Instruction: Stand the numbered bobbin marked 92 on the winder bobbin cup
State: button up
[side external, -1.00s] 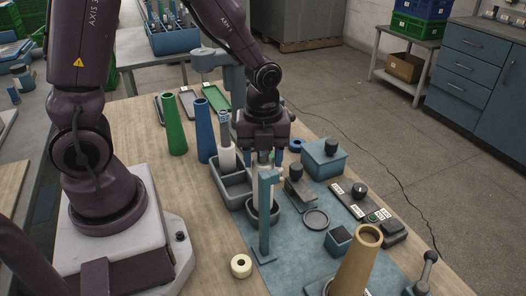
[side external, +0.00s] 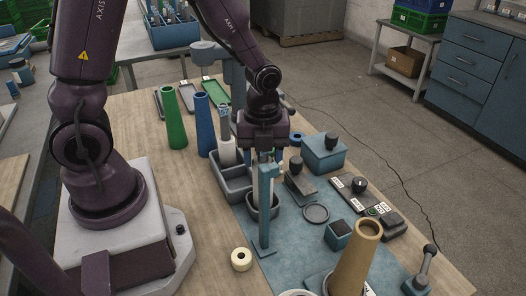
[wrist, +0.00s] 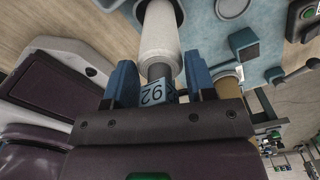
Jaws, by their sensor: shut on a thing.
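My gripper (wrist: 155,88) is shut on the bobbin marked 92, near the bobbin's top end. In the wrist view the bobbin (wrist: 160,38) has a white wound body, a grey neck and a blue label reading 92, upside down in the picture. In the side view my gripper (side external: 262,154) points down over a dark round cup (side external: 254,213), behind a blue upright post (side external: 265,205). The post hides most of the held bobbin. The dark cup rim shows by the bobbin's lower end in the wrist view; I cannot tell whether the bobbin touches it.
A grey compartment tray (side external: 238,186) beside the cup holds another white bobbin (side external: 227,153). Green (side external: 174,118) and blue (side external: 204,125) cones stand behind. A tan cone (side external: 357,258) stands at the front right. A cream roll (side external: 241,259) lies at the front. Blue-grey blocks and a switch panel lie right.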

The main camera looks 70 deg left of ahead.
jog(key=o, duration=0.9)
jog(key=shift+o, duration=0.2)
notch_tip(320, 180, up, 13)
